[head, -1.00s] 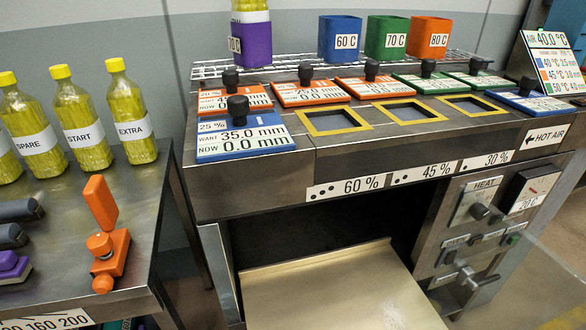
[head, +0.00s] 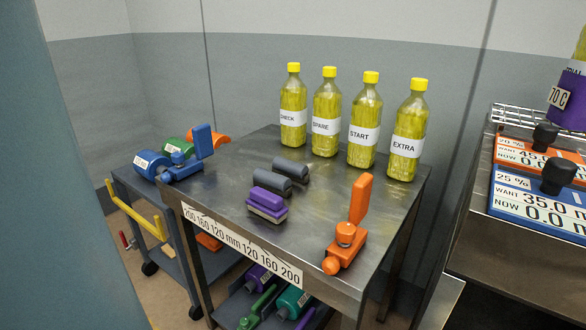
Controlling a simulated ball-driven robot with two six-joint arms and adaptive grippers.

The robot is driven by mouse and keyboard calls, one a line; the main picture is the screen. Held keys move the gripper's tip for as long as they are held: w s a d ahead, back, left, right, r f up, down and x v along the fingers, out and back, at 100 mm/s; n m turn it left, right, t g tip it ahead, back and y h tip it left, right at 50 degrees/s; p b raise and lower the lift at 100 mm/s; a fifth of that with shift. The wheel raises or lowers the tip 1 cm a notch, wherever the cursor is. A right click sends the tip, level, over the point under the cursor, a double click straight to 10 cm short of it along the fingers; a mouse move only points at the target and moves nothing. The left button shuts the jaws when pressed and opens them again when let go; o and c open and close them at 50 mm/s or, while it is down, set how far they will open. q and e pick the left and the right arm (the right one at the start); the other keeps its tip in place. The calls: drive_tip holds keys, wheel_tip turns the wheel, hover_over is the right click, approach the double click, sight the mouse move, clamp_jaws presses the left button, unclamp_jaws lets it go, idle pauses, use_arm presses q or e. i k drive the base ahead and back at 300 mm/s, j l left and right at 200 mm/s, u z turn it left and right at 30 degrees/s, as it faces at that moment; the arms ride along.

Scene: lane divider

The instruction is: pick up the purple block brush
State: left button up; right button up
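The purple block brush (head: 268,203) lies on the metal table (head: 325,225) near its front left, with a purple top over a pale lower layer. Neither of my grippers is in the head view.
Several yellow bottles (head: 325,112) stand along the table's back. An orange tool (head: 346,236) lies at the front right. The lower shelf holds coloured tools (head: 292,301).

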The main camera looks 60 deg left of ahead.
sight(270, 206)
drive_tip(key=j+u, duration=0.7)
drive_tip(key=u, duration=0.15)
drive_tip(key=j+u, duration=0.45)
drive_tip(key=i+j, duration=0.1)
drive_tip(key=z, duration=2.1)
drive_tip(key=u, duration=2.1)
